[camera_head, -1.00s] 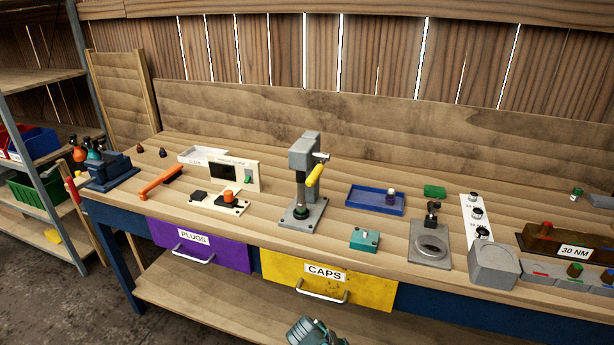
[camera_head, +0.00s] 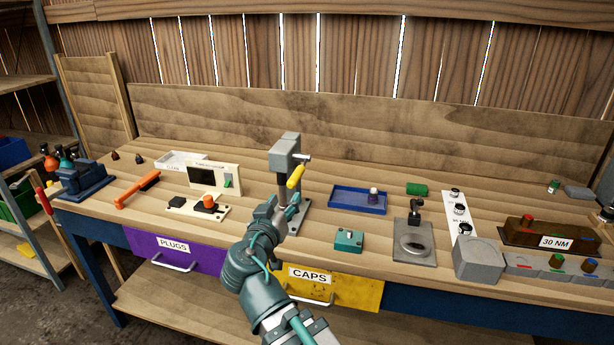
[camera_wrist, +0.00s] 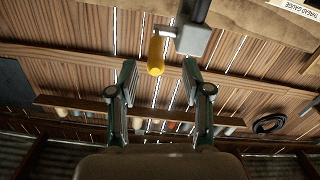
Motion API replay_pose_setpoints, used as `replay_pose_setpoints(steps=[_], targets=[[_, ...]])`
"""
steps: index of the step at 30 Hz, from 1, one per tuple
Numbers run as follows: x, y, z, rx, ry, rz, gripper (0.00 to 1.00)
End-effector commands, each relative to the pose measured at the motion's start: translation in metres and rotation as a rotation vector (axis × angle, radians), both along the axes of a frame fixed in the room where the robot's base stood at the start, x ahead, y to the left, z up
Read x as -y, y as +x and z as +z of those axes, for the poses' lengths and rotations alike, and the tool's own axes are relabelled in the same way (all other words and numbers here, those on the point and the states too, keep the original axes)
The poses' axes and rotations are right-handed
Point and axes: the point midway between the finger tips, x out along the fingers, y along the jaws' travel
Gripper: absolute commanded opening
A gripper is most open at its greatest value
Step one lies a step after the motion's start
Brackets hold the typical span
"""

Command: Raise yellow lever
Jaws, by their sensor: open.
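The yellow lever (camera_head: 295,177) is on the side of a grey upright press (camera_head: 286,158) standing on the workbench. It slants down and to the left from its pivot. In the wrist view the lever (camera_wrist: 156,56) hangs beside the grey press head (camera_wrist: 193,40), ahead of my gripper and roughly between the fingertips. My gripper (camera_wrist: 160,78) is open, with nothing between its fingers. In the head view my gripper (camera_head: 289,207) is just below the lever, in front of the press, and hides part of the press base. I cannot tell whether it touches the lever.
A blue tray (camera_head: 345,208) and a teal block (camera_head: 348,240) lie right of the press. A cream panel (camera_head: 200,177) and an orange-knobbed plate (camera_head: 185,208) are to its left. The purple plugs drawer (camera_head: 150,243) and yellow caps drawer (camera_head: 365,292) are below.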

Motion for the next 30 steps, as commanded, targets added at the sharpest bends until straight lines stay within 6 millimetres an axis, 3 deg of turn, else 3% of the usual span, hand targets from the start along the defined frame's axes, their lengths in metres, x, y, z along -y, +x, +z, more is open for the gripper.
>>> replay_pose_setpoints(steps=[3,8,21,30], targets=[[-0.002,-0.003,0.016,0.04,0.014,0.006,0.49],[0.0,0.005,0.022,0.05,0.015,0.007,0.49],[0.021,0.074,0.022,0.047,0.015,0.005,0.49],[0.028,0.097,0.02,0.048,0.015,0.008,0.49]])
